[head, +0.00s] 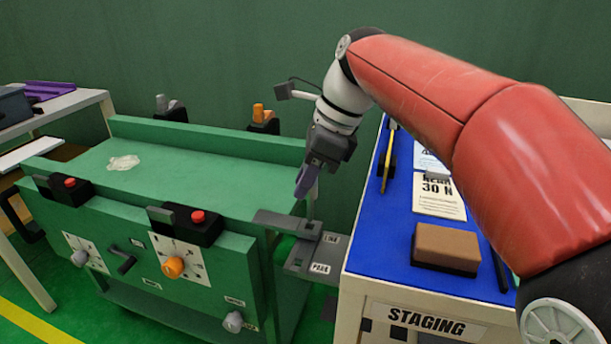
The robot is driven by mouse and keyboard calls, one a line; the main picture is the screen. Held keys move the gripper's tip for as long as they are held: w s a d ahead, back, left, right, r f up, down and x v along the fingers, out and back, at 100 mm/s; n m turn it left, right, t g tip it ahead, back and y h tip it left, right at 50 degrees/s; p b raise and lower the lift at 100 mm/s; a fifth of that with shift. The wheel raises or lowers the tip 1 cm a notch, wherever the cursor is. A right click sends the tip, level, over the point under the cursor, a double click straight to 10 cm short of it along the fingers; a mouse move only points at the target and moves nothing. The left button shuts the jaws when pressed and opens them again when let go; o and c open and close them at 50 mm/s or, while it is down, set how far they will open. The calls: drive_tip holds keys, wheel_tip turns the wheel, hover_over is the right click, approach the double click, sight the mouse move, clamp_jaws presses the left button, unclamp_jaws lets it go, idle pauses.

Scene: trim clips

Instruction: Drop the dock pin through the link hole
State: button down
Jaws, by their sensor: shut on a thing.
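My gripper (306,182) points down, with its purple-grey fingers above the gap between the green cart and the staging bench. It is shut on the dock pin, which is mostly hidden by the fingers at this angle. Below it, a flat grey link bar (280,220) reaches from the cart's right side to a grey dock bracket (303,262) on the bench's left side. The bracket carries LINK and PARK labels. The link hole cannot be made out. The gripper appears above the bar's right end and apart from it.
The green cart (190,185) has red buttons, dials and a pale patch on top. The blue-topped staging bench (385,262) holds a brown block (446,247), a printed card (439,197) and a yellow tool (388,160). A side table (75,103) stands far left.

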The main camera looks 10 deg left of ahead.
sight(305, 226)
drive_tip(key=shift+p, duration=0.4)
drive_tip(key=shift+f, duration=0.1)
idle(0.4)
drive_tip(key=shift+f, duration=0.35)
drive_tip(key=shift+f+b, duration=1.7)
drive_tip(key=shift+f, duration=1.2)
drive_tip(key=c, duration=1.2)
unclamp_jaws()
drive_tip(key=p+v, duration=0.1)
drive_tip(key=v, duration=0.7)
drive_tip(key=shift+p, duration=0.3)
